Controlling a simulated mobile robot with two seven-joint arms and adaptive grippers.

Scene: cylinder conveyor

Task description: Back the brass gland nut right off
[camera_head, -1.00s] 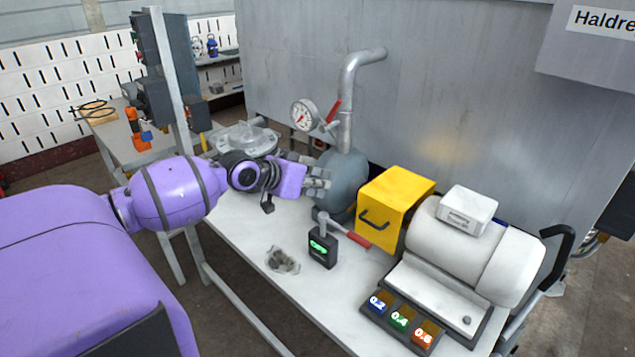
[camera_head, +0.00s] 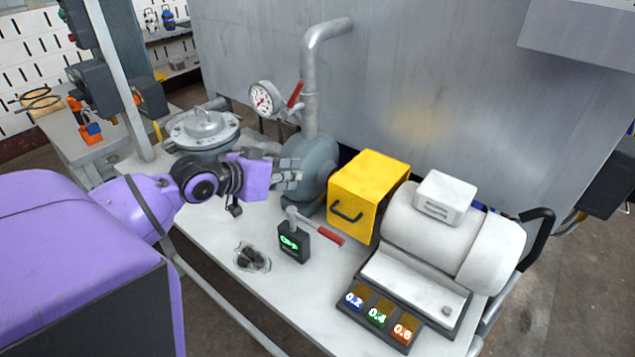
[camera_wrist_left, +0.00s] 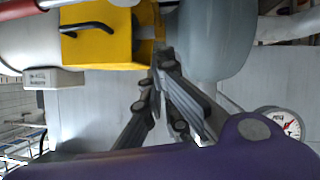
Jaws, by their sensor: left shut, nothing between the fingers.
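I cannot make out the brass gland nut in either view. The grey rounded vessel (camera_head: 318,158) stands on the bench against the metal wall, with a bent pipe (camera_head: 312,75) above it. My left gripper (camera_head: 295,176) is shut and empty, in front of the vessel's left side and overlapping it in the head view. In the left wrist view, its fingertips (camera_wrist_left: 160,62) come together between the yellow box (camera_wrist_left: 98,40) and the grey vessel (camera_wrist_left: 215,35); contact is unclear. My right gripper is not in view.
A red-handled lever (camera_head: 328,235) and small black display (camera_head: 293,245) stand before the yellow box (camera_head: 365,190). A pressure gauge (camera_head: 264,98) is left of the pipe. A white cylindrical machine (camera_head: 450,235) fills the right. Small dark pieces (camera_head: 251,257) lie on the bench (camera_head: 215,225).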

